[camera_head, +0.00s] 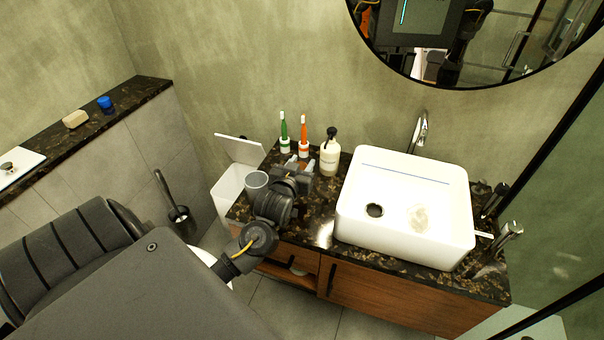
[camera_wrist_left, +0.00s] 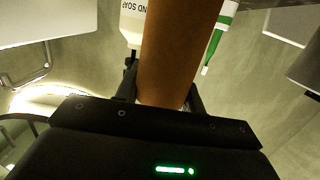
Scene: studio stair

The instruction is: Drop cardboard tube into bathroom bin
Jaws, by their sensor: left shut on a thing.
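My left gripper (camera_head: 298,170) is over the left part of the counter, near the soap and toothbrushes. In the left wrist view (camera_wrist_left: 162,92) it is shut on the brown cardboard tube (camera_wrist_left: 180,45), which stands out beyond the fingers. I cannot make out the tube clearly in the head view, where my gripper and wrist cover that spot. The white bathroom bin (camera_head: 228,187) stands on the floor left of the counter, its lid (camera_head: 240,149) raised. My gripper is to the right of the bin. My right gripper is not in view.
The dark counter (camera_head: 320,205) carries a grey cup (camera_head: 257,179), green (camera_head: 284,135) and orange (camera_head: 303,137) toothbrushes, a soap bottle (camera_head: 330,155) and a white basin (camera_head: 400,225). A toilet brush (camera_head: 178,205) stands left of the bin. A ledge (camera_head: 135,95) runs along the left wall.

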